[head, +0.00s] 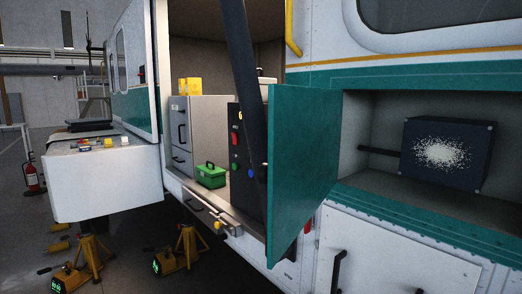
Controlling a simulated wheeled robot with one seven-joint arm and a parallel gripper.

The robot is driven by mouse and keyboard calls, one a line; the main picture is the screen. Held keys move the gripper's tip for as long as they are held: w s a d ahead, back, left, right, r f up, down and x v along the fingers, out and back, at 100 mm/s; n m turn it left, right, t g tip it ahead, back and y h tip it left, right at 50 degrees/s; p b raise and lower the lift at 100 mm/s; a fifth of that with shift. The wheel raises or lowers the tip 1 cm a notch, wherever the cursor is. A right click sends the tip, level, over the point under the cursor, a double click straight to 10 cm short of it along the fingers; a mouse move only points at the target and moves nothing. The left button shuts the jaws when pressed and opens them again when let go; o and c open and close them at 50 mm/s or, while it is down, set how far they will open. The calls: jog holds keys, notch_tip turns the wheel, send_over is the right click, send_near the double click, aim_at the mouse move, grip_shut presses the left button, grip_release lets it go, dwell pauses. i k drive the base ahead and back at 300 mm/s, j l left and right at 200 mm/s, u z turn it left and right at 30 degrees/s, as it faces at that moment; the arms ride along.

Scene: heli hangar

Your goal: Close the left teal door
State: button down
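The teal door (303,160) stands open near the middle of the head view. It is a flat teal panel that sticks out from the white and teal vehicle body. To its right is an open compartment (380,184) with a dark box inside. To its left is a wider opening with cabinets. The door's hinge and any handle cannot be made out clearly. My gripper is not in view, so its place relative to the door cannot be told.
A dark slanted bar (240,80) crosses the left opening; I cannot tell what it belongs to. Inside are a green toolbox (211,176) and grey drawers (207,130). Yellow jacks (184,252) stand on the floor at lower left. A black box (447,154) sits in the right compartment.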

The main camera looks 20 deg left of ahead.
aim_at(301, 169)
jog(key=i+j, duration=0.1)
jog(key=j, duration=0.25)
jog(key=i+j, duration=0.1)
jog(key=j, duration=0.25)
jog(key=j+u, duration=0.1)
jog(key=j, duration=0.55)
jog(key=k+j+z, duration=0.1)
jog(key=j, duration=0.2)
jog(key=i+j+z, duration=0.1)
jog(key=j+z, duration=0.2)
jog(key=i+j+z, duration=0.1)
jog(key=j+z, duration=0.45)
jog(key=k+j+z, duration=0.1)
jog(key=j+z, duration=0.15)
jog(key=j, duration=0.15)
jog(key=k+j+z, duration=0.5)
jog(key=k+j, duration=0.25)
jog(key=k, duration=0.1)
